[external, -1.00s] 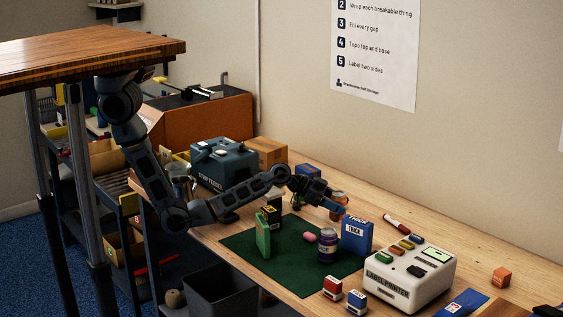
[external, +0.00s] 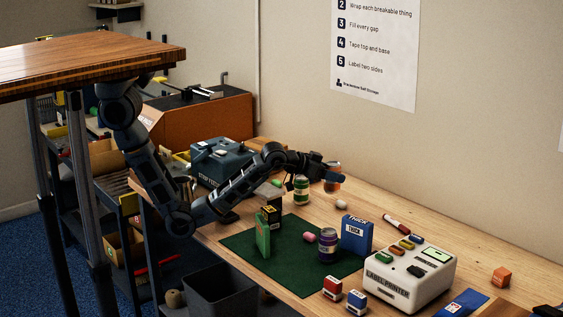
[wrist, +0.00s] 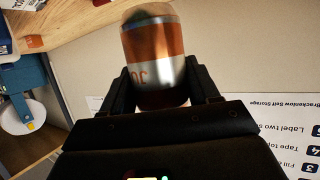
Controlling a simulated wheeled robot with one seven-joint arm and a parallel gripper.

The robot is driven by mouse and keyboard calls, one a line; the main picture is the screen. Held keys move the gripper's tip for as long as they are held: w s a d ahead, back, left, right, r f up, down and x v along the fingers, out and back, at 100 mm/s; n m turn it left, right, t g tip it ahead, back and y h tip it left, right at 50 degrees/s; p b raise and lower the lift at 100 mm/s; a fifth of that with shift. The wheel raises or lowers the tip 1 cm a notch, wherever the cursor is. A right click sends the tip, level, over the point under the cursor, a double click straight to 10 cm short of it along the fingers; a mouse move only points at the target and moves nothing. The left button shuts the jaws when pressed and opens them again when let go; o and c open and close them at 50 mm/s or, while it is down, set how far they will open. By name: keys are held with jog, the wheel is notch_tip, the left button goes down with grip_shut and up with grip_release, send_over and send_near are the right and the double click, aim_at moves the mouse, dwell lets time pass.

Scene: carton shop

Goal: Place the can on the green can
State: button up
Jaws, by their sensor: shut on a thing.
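My gripper (external: 331,175) is shut on an orange can with a white label band (wrist: 155,50), which fills the top middle of the wrist view. In the external view the orange can (external: 333,185) is partly hidden by my fingers and is held up above the table. The green can (external: 301,190), with a pale label, stands upright on the wooden table, below and to the left of the held can. The two cans look apart. I cannot make out the green can in the wrist view.
A dark green mat (external: 290,270) carries a purple jar (external: 328,245), a blue box (external: 356,235), a green box (external: 262,236) and a pink item (external: 309,237). A label printer (external: 411,275) stands at right. A blue-grey machine (external: 222,162) stands behind my arm.

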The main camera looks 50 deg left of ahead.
jog(key=s+a+r+n+y+b, duration=0.1)
jog(key=s+a+r+n+y, duration=0.3)
jog(key=a+r+n+y, duration=0.7)
jog(key=p, duration=0.2)
send_over(301, 176)
jog(key=shift+m+y, duration=0.3)
jog(key=shift+m, duration=0.1)
jog(key=shift+s+d+f, duration=0.1)
jog(key=shift+f, duration=2.95)
jog(key=shift+d+f, duration=0.1)
jog(key=shift+f, duration=2.95)
jog(key=shift+f, duration=0.15)
jog(key=o, duration=1)
